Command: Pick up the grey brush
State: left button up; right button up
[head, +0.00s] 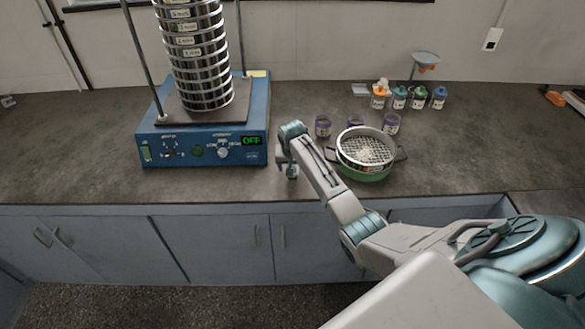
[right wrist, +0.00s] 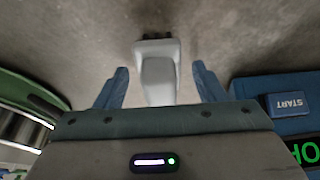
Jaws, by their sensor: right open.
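The grey brush (right wrist: 158,78) shows in the right wrist view as a pale grey body with short dark tufts at its far end. It lies between the two blue fingers of my right gripper (right wrist: 160,68), with a gap on each side. The gripper is open and holds nothing. In the head view my right gripper (head: 289,170) points down at the counter's front, between the blue shaker and the green-rimmed pan. I cannot make out the brush in the head view. My left gripper is not in view.
The blue sieve shaker (head: 205,140), reading OFF, carries a tall sieve stack (head: 195,60) at left. A sieve (head: 366,148) sits in a green pan (head: 365,175) at right. Several small jars (head: 392,123) stand behind it. The counter (head: 70,140) is clear at far left.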

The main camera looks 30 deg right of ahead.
jog(key=c, duration=1.1)
jog(key=shift+r+b, duration=0.35)
jog(key=shift+r, duration=0.2)
notch_tip(320, 180, up, 2)
jog(key=shift+r+b, duration=0.2)
jog(key=shift+b, duration=0.4)
jog(key=s+a+r+b, duration=0.1)
jog(key=s+a+b, duration=0.1)
jog(key=s+a, duration=0.7)
jog(key=shift+s+a+r+b, duration=0.3)
jog(key=shift+s+b, duration=0.1)
jog(key=shift+s, duration=1.55)
jog(key=o, duration=0.5)
jog(key=shift+c, duration=0.2)
jog(key=c, duration=0.3)
